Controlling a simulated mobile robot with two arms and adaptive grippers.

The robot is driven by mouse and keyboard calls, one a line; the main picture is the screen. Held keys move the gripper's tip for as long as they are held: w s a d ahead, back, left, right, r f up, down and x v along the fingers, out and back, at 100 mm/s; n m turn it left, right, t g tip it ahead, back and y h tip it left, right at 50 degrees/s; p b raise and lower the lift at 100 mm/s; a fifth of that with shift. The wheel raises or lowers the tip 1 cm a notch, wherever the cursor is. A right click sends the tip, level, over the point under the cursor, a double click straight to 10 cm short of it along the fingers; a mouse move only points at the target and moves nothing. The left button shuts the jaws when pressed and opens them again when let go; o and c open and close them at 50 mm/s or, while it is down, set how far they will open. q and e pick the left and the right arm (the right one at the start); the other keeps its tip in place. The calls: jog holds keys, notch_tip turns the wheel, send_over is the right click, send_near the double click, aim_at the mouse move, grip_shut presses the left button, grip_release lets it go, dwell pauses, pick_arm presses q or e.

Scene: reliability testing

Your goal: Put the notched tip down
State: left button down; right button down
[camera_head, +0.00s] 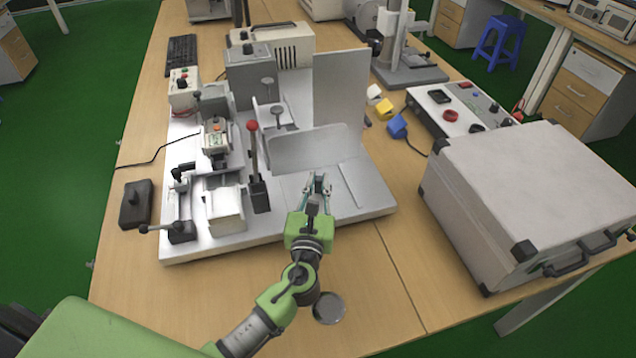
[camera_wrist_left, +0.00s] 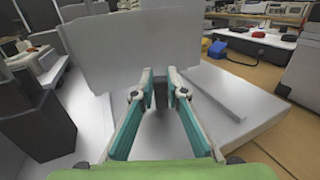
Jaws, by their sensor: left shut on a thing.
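My left gripper (camera_head: 318,184) is over the front right part of the light grey machine base (camera_head: 375,200), in front of an upright grey panel. In the left wrist view its fingers (camera_wrist_left: 161,80) are closed around a small dark grey piece (camera_wrist_left: 161,95), which I take to be the notched tip. The piece sits between the fingertips, above the pale base plate. Its notch and its lower end cannot be made out, and in the head view the fingers mostly hide it. My right gripper is not in view.
The grey panel (camera_head: 315,148) stands just beyond the gripper. A lever with a red knob (camera_head: 252,126) rises to its left. A large grey case (camera_head: 540,190) stands at the right. A round metal disc (camera_head: 329,308) lies on the table near my arm.

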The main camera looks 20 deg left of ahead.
pick_arm(q)
jog(key=c, duration=2)
grip_release()
jog(key=shift+c, duration=0.2)
jog(key=shift+r, duration=0.2)
jog(key=shift+s+d+f+b, duration=0.15)
jog(key=shift+s+d, duration=0.25)
jog(key=shift+s, duration=1.55)
jog(key=shift+s+d+r+b, duration=0.1)
jog(key=shift+s+d+b, duration=0.2)
jog(key=shift+s, duration=1.7)
jog(key=shift+s+d+f+b, duration=0.15)
jog(key=shift+s+d, duration=0.3)
jog(key=shift+s, duration=1.5)
